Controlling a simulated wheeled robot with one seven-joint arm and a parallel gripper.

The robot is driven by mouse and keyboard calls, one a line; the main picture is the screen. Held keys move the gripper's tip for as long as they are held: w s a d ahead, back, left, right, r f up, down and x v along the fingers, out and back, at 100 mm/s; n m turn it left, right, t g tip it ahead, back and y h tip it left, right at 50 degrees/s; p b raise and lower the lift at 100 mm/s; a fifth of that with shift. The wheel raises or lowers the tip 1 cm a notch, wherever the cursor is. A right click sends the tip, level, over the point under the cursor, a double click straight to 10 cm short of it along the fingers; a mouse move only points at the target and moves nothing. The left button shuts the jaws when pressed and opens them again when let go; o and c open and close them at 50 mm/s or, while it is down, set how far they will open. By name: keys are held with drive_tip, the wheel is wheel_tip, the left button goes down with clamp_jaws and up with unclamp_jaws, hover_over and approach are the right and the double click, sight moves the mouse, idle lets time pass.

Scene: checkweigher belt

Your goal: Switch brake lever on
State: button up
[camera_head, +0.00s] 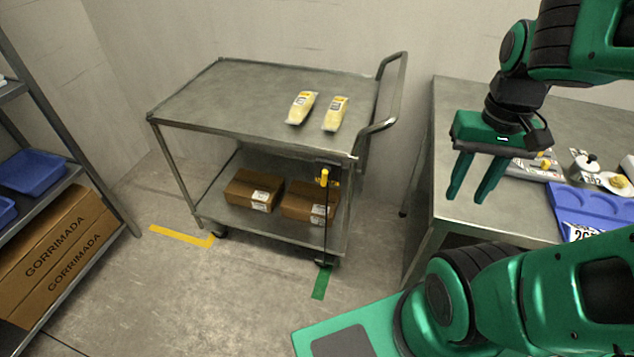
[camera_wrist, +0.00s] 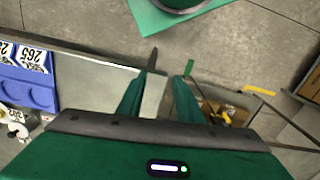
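The brake lever (camera_head: 324,177) has a yellow grip and sits at the near right corner of a grey metal cart (camera_head: 205,90), below the top deck. A thin dark rod runs down from it towards the caster. Whether the lever is on or off I cannot tell.
Two yellow packs (camera_head: 302,107) lie on the cart's top; two cartons (camera_head: 254,190) sit on its lower shelf. A steel table (camera_head: 462,120) with a blue tray (camera_head: 590,205) is at right. A shelf rack with boxes (camera_head: 55,250) is at left. Green tape (camera_head: 321,284) marks clear floor.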

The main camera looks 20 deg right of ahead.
drive_tip(key=w+f+n+g+h, duration=0.2)
drive_tip(key=w+f+n, duration=0.3)
drive_tip(key=w, duration=0.3)
drive_tip(key=n+t+h, duration=1.1)
drive_tip(key=n+t, duration=0.3)
drive_tip(key=n, duration=1.3)
approach(323, 178)
drive_tip(key=x, duration=0.8)
drive_tip(key=shift+w, duration=0.2)
drive_tip(key=shift+d+f, duration=0.1)
drive_tip(key=shift+f, duration=0.05)
drive_tip(key=shift+c, duration=0.6)
